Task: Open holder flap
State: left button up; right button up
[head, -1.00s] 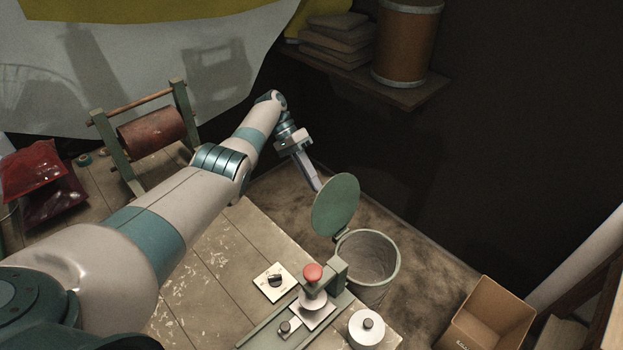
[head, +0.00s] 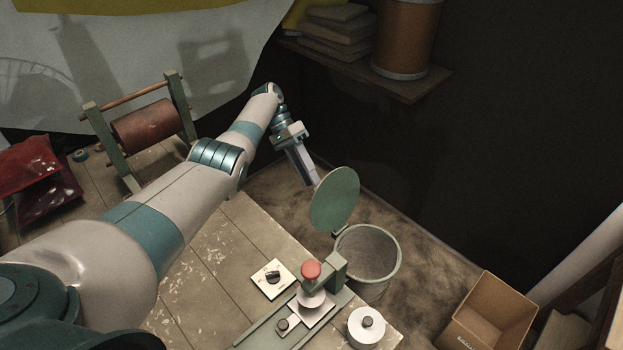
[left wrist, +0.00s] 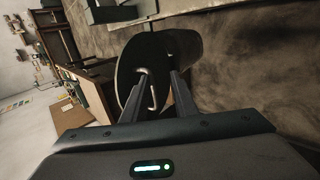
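A round green flap (head: 335,198) stands tilted up at the rear-left rim of an open round bin (head: 383,233); I take it as the holder flap. My left gripper (head: 312,184) is beside the flap's upper left edge, fingers pointing down. In the left wrist view the flap's dark disc (left wrist: 185,45) lies just beyond the fingers. A thin bent handle (left wrist: 152,92) shows between the two separated fingers (left wrist: 160,80), which do not close on it. Whether a finger touches the flap I cannot tell. My right gripper is not in view.
A red-knobbed fixture (head: 311,270) and a switch plate (head: 272,278) stand on the bench near the bin. A white roll (head: 367,328) sits at the bench corner. A cardboard box (head: 490,315) is at the right. A roller stand (head: 148,125) is at the left.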

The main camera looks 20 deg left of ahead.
pick_arm(q)
jog(key=b+v, duration=0.3)
jog(key=v, duration=0.8)
jog(key=shift+s+d+r, duration=0.25)
jog(key=shift+s+r, duration=0.05)
jog(key=shift+r, duration=0.1)
